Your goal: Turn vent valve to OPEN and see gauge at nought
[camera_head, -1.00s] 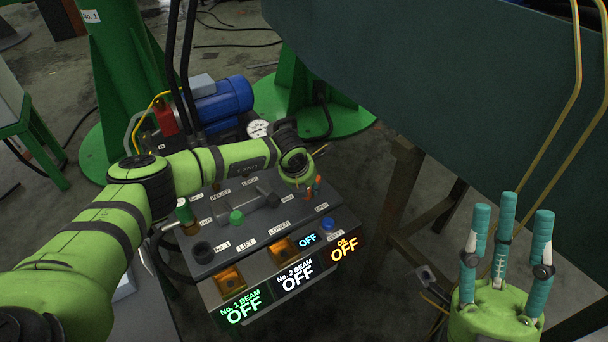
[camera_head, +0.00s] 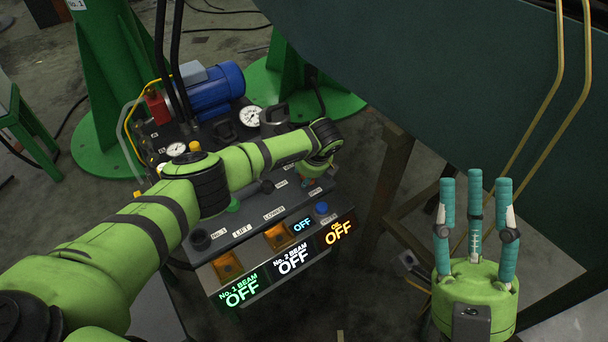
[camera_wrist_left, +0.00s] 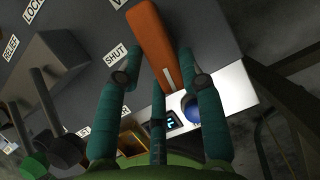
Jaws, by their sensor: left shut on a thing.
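The orange vent valve lever (camera_wrist_left: 153,40) shows in the left wrist view, with a white line near its lower end and a SHUT label (camera_wrist_left: 115,54) to its left. My left gripper (camera_wrist_left: 157,72) has its teal fingers on both sides of this lever and is shut on it. In the head view my left gripper (camera_head: 318,172) is over the console's right side and its hand hides the lever. A white round gauge (camera_head: 250,116) stands behind the console; its needle is too small to read. My right gripper (camera_head: 475,205) is open and empty, fingers upward, at the right.
The console (camera_head: 258,226) has buttons, orange guarded switches and lit displays reading OFF. A second dial (camera_head: 177,149) and a blue motor (camera_head: 214,90) are behind it. A large dark green beam (camera_head: 420,70) fills the upper right. My left arm covers part of the console.

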